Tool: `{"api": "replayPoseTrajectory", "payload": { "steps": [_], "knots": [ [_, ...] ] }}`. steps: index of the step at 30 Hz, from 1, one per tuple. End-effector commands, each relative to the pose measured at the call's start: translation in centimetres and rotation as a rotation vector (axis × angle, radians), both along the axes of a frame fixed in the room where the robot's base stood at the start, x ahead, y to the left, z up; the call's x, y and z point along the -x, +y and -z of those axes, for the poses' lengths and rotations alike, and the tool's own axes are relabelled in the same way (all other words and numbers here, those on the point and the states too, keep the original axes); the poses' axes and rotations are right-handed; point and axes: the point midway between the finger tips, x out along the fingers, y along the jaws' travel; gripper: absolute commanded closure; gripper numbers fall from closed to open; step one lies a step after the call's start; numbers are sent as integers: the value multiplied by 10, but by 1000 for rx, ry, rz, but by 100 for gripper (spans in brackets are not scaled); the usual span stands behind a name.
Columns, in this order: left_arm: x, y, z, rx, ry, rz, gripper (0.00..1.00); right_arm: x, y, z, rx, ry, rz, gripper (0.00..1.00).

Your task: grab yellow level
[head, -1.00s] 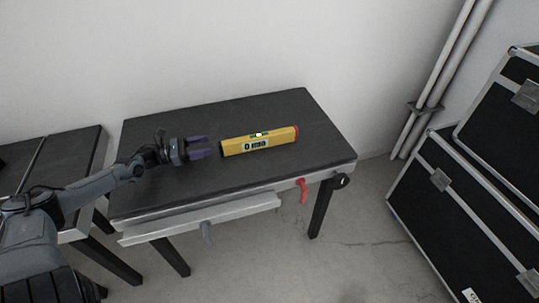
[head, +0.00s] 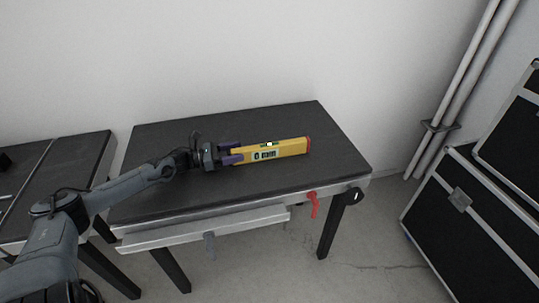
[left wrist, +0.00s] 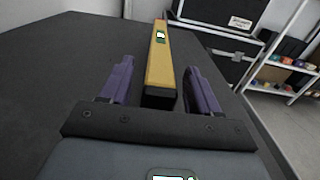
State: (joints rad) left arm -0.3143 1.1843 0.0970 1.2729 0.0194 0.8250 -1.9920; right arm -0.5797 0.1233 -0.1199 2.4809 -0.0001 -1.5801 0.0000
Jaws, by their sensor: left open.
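The yellow level (head: 272,151) lies on the dark tabletop (head: 180,200), its red end pointing right in the head view. In the left wrist view the level (left wrist: 160,68) runs away from me, its near end between my purple fingers. My left gripper (head: 234,153) is open around the level's left end. In the left wrist view the left gripper (left wrist: 158,85) shows a gap on both sides of the level, wider on the left. My right gripper is not in view.
A red clamp handle (head: 313,203) hangs at the table's front edge. A second dark table (head: 60,170) stands at left. Black cases (head: 470,210) stand on the floor at right, near white wall pipes (head: 460,90). A shelf (left wrist: 285,85) shows in the wrist view.

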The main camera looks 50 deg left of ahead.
Motion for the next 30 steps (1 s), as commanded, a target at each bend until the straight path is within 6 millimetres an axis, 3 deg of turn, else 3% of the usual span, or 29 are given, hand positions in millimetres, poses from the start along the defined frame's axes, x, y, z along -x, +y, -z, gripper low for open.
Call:
{"api": "replayPoseTrajectory", "payload": {
  "steps": [1,6,17,30],
  "knots": [
    [-7,-2,3,0,-4,0,38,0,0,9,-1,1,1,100],
    [-20,-9,1,0,-2,0,38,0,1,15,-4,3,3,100],
    [-24,-12,0,0,0,0,38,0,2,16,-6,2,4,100],
    [-24,-11,0,0,0,0,100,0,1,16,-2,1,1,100]
  ]
}}
